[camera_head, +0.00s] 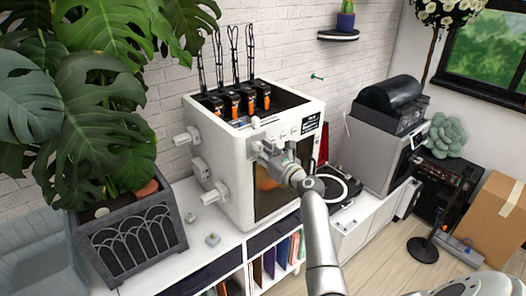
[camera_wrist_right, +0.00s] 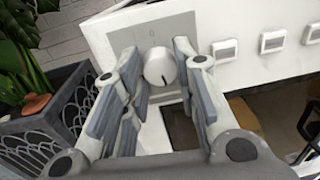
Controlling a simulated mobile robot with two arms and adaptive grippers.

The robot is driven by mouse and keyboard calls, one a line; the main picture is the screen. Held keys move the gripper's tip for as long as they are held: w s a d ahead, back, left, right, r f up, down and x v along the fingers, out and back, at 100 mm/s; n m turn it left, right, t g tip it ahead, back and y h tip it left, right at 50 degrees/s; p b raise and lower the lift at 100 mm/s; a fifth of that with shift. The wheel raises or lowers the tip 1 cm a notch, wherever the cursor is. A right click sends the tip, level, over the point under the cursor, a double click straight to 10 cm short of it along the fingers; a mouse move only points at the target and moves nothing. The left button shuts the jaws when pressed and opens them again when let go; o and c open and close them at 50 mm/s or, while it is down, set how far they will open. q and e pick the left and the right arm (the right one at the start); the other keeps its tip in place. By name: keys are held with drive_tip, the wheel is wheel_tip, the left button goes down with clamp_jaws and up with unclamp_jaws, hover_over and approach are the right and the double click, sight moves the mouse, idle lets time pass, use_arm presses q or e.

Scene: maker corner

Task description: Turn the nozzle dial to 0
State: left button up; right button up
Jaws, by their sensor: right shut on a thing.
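The white 3D printer (camera_head: 226,169) stands on the white cabinet. The nozzle dial (camera_wrist_right: 160,67) is a round white knob on a grey panel (camera_wrist_right: 152,33) of the printer's front. A dark pointer line shows on its lower part, and a faint mark is on the panel above it. My right gripper (camera_head: 262,150) is at the printer's upper front; in the wrist view its fingers (camera_wrist_right: 158,68) are on both sides of the dial, shut on it. In the head view the gripper hides the dial. My left gripper is out of view.
Square white buttons (camera_wrist_right: 272,42) sit right of the dial. A potted plant (camera_head: 130,235) stands left of the printer, a turntable (camera_head: 335,190) and a grey machine (camera_head: 378,150) right of it. Small blocks (camera_head: 212,239) lie on the cabinet top.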

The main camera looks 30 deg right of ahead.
drive_tip(key=shift+f, duration=0.1)
drive_tip(key=n+b, duration=0.2)
drive_tip(key=n, duration=0.1)
drive_tip(key=shift+f+n+b, duration=0.15)
drive_tip(key=shift+n+b, duration=0.15)
drive_tip(key=shift+n, duration=0.1)
drive_tip(key=shift+d+f+n+y+b, duration=0.1)
drive_tip(key=shift+n+y+b, duration=0.45)
drive_tip(key=shift+n+b, duration=5.6)
drive_tip(key=shift+n+y+b, duration=0.55)
drive_tip(key=shift+n+b, duration=2.2)
drive_tip(key=shift+n, duration=6.8)
